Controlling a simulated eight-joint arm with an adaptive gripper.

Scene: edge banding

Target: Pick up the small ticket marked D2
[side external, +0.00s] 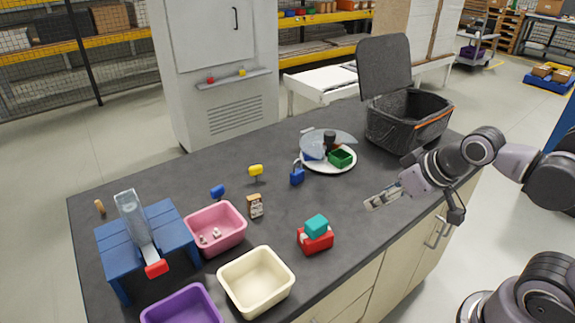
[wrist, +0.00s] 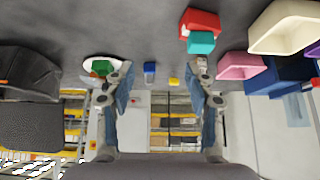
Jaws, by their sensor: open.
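I cannot make out a ticket marked D2 in either view. Small pale pieces (side external: 210,236) lie in the pink bin (side external: 228,213), too small to read. A small brown and white upright item (side external: 255,206) stands beside that bin; its marking is unreadable too. My gripper (side external: 383,198) is over the right part of the dark table, apart from these things and to their right. In the wrist view my gripper (wrist: 163,88) has its two fingers wide apart with nothing between them.
A red block with a teal block on top (side external: 316,234) stands left of my gripper. A white plate (side external: 340,167), a blue padlock (side external: 297,176) and an open black basket (side external: 405,120) are behind. A cream bin (side external: 257,297) and blue stand (side external: 110,243) are left.

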